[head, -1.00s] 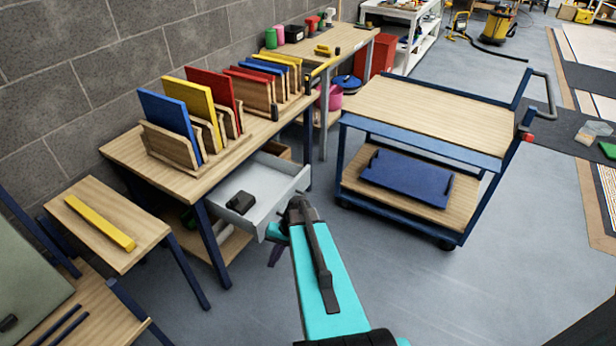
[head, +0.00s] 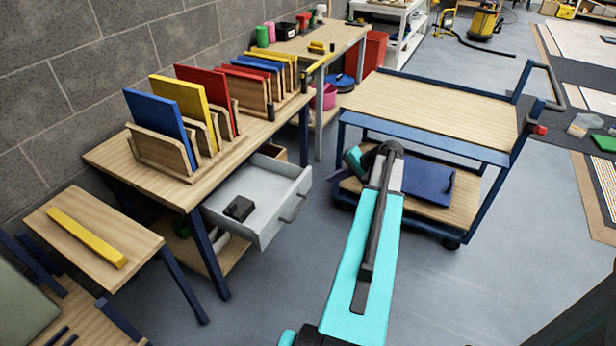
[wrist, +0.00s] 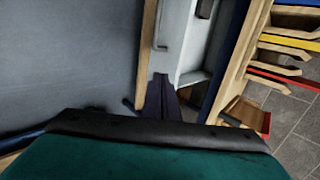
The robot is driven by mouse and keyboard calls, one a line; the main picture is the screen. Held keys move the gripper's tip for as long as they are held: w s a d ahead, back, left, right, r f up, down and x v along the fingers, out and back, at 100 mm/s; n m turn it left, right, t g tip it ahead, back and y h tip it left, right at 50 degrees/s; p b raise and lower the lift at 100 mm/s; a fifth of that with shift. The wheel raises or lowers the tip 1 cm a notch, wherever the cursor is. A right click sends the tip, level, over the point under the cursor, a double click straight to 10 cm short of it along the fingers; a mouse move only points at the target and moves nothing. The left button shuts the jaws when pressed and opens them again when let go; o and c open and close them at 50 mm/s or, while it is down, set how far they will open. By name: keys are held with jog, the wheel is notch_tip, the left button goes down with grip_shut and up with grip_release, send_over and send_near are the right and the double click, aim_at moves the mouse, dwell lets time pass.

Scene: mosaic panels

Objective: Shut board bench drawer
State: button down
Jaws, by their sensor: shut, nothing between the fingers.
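The board bench (head: 110,155) stands against the wall, with blue, yellow and red boards upright in wooden racks. Its pale grey drawer (head: 270,185) is pulled out under the top, with a handle on its front and a dark block (head: 239,208) inside. The drawer and handle also show at the top of the wrist view (wrist: 190,40). My gripper (wrist: 161,76) shows there as dark, closed fingers pointing toward the drawer, holding nothing. In the head view my arm's end is right of the drawer front, apart from it; the fingers are mostly hidden.
A blue-framed trolley (head: 430,110) stands close on the right, with a blue panel (head: 428,182) on its lower shelf behind my arm. A small wooden table (head: 85,235) with a yellow bar is at left. Grey floor is clear in front of the drawer.

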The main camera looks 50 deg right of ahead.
jog(key=shift+s+d+r, duration=0.25)
jog(key=shift+d+r, duration=0.6)
jog(key=shift+d, duration=0.3)
jog(key=shift+w+f, duration=0.1)
jog(key=shift+f, duration=0.05)
jog(key=p, duration=0.2)
send_near(304, 179)
jog(key=x, duration=0.5)
jog(key=shift+s+f, duration=0.3)
jog(key=shift+f, duration=0.05)
jog(key=shift+w, duration=0.4)
jog(key=shift+w, duration=0.1)
